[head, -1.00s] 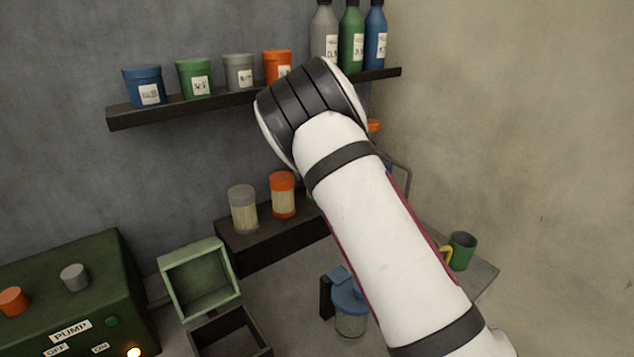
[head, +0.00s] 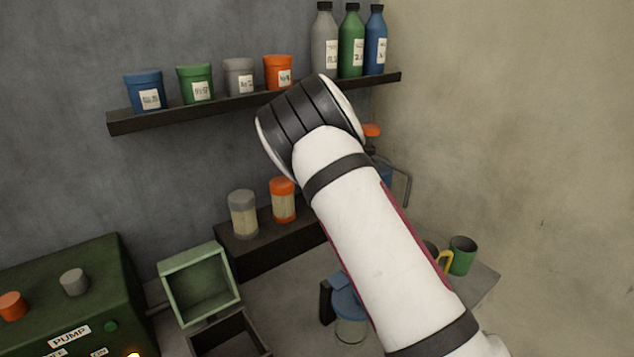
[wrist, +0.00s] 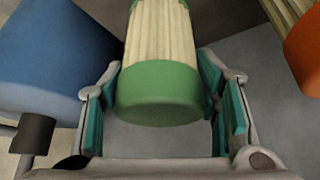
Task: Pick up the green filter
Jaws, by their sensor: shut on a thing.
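The green filter (wrist: 158,92), a pale pleated cylinder with a green end cap, is between the two fingers of my gripper (wrist: 160,108) in the wrist view. The teal finger pads close on its green cap from both sides. In the head view my arm hides the gripper and this filter. A grey-capped filter (head: 243,215) and an orange-capped filter (head: 283,200) stand upright on a dark ledge (head: 262,245). An orange cap (wrist: 303,45) also shows at the right edge of the wrist view.
A large blue body (wrist: 55,60) is close on the left in the wrist view. A blue-lidded jar (head: 348,310), an open green box (head: 200,285) and a green mug (head: 462,255) are on the table. The upper shelf (head: 240,103) holds pots and bottles.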

